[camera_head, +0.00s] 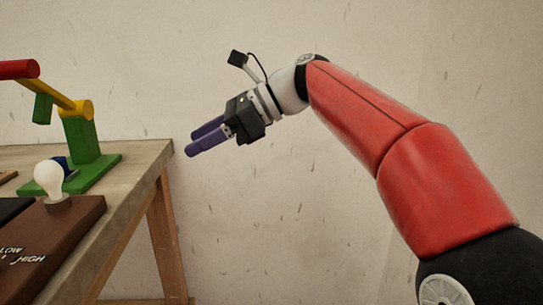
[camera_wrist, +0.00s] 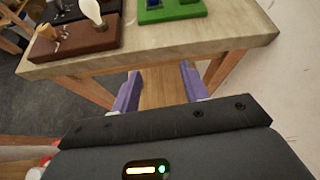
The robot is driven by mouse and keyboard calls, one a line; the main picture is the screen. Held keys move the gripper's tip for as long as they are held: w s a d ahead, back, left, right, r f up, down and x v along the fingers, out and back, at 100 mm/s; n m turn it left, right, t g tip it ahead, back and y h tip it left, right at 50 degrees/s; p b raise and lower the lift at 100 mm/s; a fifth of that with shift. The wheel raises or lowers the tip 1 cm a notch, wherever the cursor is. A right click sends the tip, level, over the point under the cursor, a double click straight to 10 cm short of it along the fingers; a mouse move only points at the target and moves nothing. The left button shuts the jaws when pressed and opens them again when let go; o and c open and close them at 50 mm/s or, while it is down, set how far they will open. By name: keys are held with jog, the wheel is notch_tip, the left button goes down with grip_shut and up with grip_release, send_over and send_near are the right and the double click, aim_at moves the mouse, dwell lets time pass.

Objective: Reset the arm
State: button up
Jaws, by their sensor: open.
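My gripper (camera_head: 206,139) has two purple fingers and hangs in the air to the right of the table in the head view. Its fingers are apart with nothing between them. In the wrist view my gripper (camera_wrist: 158,85) shows its fingers spread on both sides, with the table's edge and legs beyond. My red arm reaches up from the lower right, bends and comes down towards the left. The gripper touches nothing.
The wooden table (camera_head: 140,160) is at left. Open space lies between the table and my arm, before a plain wall.

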jog(key=s+d+f+n+t+h, duration=0.3)
jog(key=s+d+f+n+h, duration=0.3)
jog(key=d+f, duration=0.7)
jog(key=s+d+f+n+t+h, duration=0.3)
jog(key=s+d+f+n+h, duration=0.3)
jog(key=s+d+f+n, duration=0.4)
jog(key=s+d+f, duration=0.3)
jog(key=d+f, duration=0.1)
jog(key=f, duration=0.1)
jog(key=shift+f, duration=0.35)
jog(key=shift+c, duration=1)
jog(key=shift+a, duration=0.15)
